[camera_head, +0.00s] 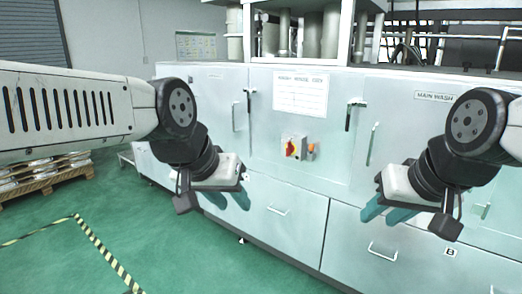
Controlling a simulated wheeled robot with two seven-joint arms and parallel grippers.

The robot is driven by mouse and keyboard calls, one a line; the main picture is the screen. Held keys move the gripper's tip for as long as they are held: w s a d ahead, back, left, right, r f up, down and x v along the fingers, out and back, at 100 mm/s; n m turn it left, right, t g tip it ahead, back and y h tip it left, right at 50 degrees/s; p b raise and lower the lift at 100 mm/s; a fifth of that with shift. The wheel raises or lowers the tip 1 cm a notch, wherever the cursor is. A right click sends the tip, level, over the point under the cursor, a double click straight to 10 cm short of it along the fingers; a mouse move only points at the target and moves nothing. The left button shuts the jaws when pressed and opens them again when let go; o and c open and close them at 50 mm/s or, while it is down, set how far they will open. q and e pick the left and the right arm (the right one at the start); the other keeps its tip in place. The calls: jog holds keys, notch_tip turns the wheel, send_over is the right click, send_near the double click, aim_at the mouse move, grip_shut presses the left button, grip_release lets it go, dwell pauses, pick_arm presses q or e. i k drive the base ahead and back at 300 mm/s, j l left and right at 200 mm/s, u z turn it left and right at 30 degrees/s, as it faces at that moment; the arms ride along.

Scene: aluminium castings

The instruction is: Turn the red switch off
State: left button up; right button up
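The red switch (291,148) is a small rotary knob on a yellow plate, mounted on a grey box on the front of the pale machine cabinet. It is in the middle of the head view; its exact setting is too small to tell. My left gripper (231,201) is to the left of the switch and lower in the picture, apart from it. Its teal fingers are spread and nothing shows between them. My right gripper (385,214) is to the right and lower, also apart from the switch, with its teal fingers spread and empty.
An orange part (310,151) sits right beside the switch box. A paper notice (300,93) hangs above it. Cabinet door handles (355,114) and drawer handles (278,211) stick out nearby. Green floor (165,240) is open at the front left; a loaded pallet (45,175) stands at far left.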

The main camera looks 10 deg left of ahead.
aim_at(289, 148)
jog(key=u, duration=0.15)
jog(key=i+j, duration=0.2)
jog(key=j, duration=0.15)
jog(key=i+j, duration=0.2)
jog(key=j, duration=0.15)
jog(key=i+j+u, duration=0.1)
jog(key=j, duration=0.25)
jog(key=i, duration=0.1)
